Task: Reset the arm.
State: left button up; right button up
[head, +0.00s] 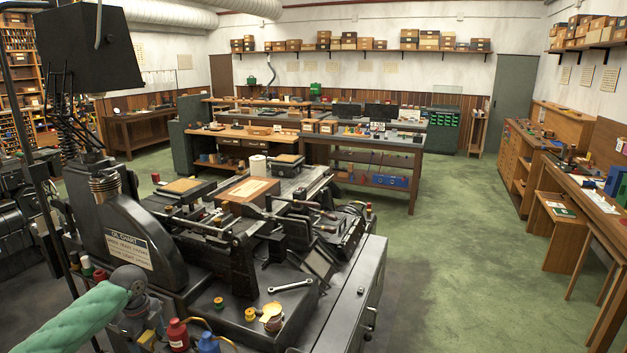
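An arm in a green quilted sleeve (75,318), which looks like my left arm, comes in from the lower left. It ends in a grey rounded joint (128,279) beside the front left of the dark type caster (175,240). The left gripper (150,338) seems to be below that joint, among small parts; its fingers cannot be made out. My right gripper is not in view. Several levers and bars (290,215) lie across the top of the caster. I cannot tell which arm the task means.
A wrench (290,286), a red bottle (177,335), a blue bottle (208,343) and small brass parts (271,318) sit on the caster's front ledge. Workbenches (365,150) stand behind, and more benches (575,200) line the right wall. The green floor (455,260) between is clear.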

pick_arm(q)
jog(key=s+d+f+n+t+b, duration=0.1)
jog(key=s+d+f+n, duration=0.35)
jog(key=f, duration=0.95)
jog(key=s+d+f+n+b, duration=0.1)
jog(key=s+d+f+n, duration=0.3)
jog(key=f, duration=1)
jog(key=s+d+f+n+t+b, duration=0.15)
jog(key=s+d+f, duration=0.4)
jog(key=f, duration=0.75)
jog(key=s+d+f+n, duration=0.2)
jog(key=s+d+f, duration=0.1)
jog(key=s+f, duration=0.4)
jog(key=s+d+f+n+b, duration=0.1)
jog(key=s+d+f+n, duration=0.2)
jog(key=s+f, duration=0.5)
jog(key=s+d+f+n+b, duration=0.1)
jog(key=s+d+f+n, duration=0.2)
jog(key=s, duration=1.3)
notch_tip(320, 180, down, 5)
jog(key=shift+d+r, duration=0.1)
jog(key=shift+d, duration=0.85)
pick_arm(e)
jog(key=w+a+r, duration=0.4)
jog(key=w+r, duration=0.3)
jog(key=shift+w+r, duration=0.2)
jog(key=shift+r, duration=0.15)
pick_arm(q)
jog(key=shift+g, duration=0.25)
